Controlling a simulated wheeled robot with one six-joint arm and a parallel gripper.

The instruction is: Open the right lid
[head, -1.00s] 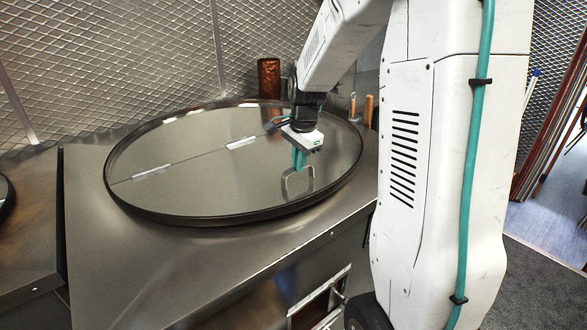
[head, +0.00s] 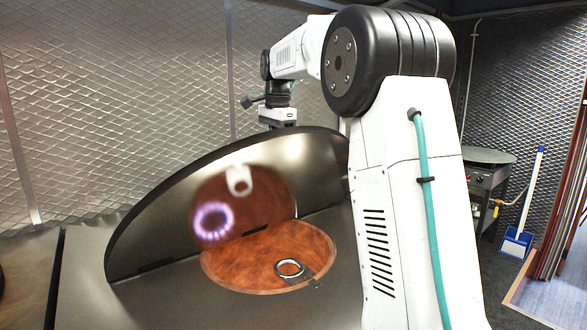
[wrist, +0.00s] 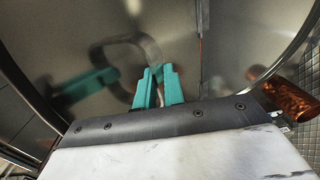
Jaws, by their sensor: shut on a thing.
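The right lid (head: 150,220) is a half-round, shiny metal panel. It stands steeply raised on its hinge line, its mirror-like underside facing the head camera. Under it a round clay-coloured opening (head: 225,272) shows. My gripper (head: 276,118) is at the lid's upper edge, on the far side, and its fingers are hidden there by the lid. In the wrist view my teal fingers (wrist: 158,88) are closed together at the grey loop handle (wrist: 152,48), against the lid's shiny outer face. Reflections of fingers and handle blur the exact contact.
A metal ring with a small tab (head: 290,268) lies at the opening. A purple glowing ring shows mirrored in the lid's underside. A copper-coloured cup (wrist: 292,96) stands close by in the wrist view. A mesh-patterned wall (head: 120,110) is behind the lid.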

